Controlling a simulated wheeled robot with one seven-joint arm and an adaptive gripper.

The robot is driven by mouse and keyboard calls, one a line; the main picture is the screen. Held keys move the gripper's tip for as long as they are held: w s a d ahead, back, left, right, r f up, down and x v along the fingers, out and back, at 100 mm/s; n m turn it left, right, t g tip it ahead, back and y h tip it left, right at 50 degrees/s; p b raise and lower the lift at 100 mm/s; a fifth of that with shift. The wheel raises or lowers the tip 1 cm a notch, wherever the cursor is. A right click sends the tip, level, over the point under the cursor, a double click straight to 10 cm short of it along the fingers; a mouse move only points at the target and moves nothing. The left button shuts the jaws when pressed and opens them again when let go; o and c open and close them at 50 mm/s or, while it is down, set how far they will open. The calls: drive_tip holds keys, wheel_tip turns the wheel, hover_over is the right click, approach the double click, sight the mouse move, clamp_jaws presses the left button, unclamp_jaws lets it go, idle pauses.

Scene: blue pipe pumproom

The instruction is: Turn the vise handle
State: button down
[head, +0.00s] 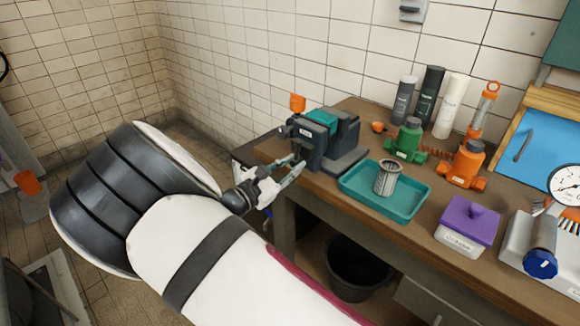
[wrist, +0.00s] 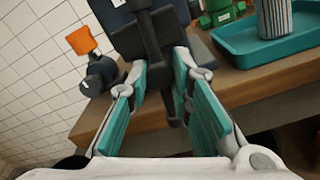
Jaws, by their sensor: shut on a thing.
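The dark blue-grey vise (head: 345,140) with teal jaws stands at the left end of the workbench. An orange knob (head: 297,102) rises on a dark stem at its front left; this knob also shows in the wrist view (wrist: 82,40). My gripper (head: 296,168) is at the vise's front. In the wrist view, its two teal-padded fingers (wrist: 165,82) stand on either side of a dark bar (wrist: 153,45), which appears to be the vise handle. They are shut on it. The fingers hide part of the bar, and exact contact is hard to see.
Right of the vise are a teal tray (head: 350,194) with a metal filter (head: 387,178), a green valve (head: 408,142), an orange valve (head: 465,165) and several bottles. A purple-lidded box (head: 467,226) stands farther right. A black bucket (head: 357,270) is under the bench.

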drive_tip(key=shift+s+a+f+m, duration=0.15)
drive_tip(key=shift+f+m, duration=0.05)
drive_tip(key=shift+m, duration=0.9)
drive_tip(key=c, duration=1.5)
unclamp_jaws()
drive_tip(key=shift+c, duration=0.2)
drive_tip(key=shift+o, duration=0.9)
drive_tip(key=shift+r, duration=0.1)
drive_tip(key=v, duration=1.2)
drive_tip(key=shift+c, duration=0.3)
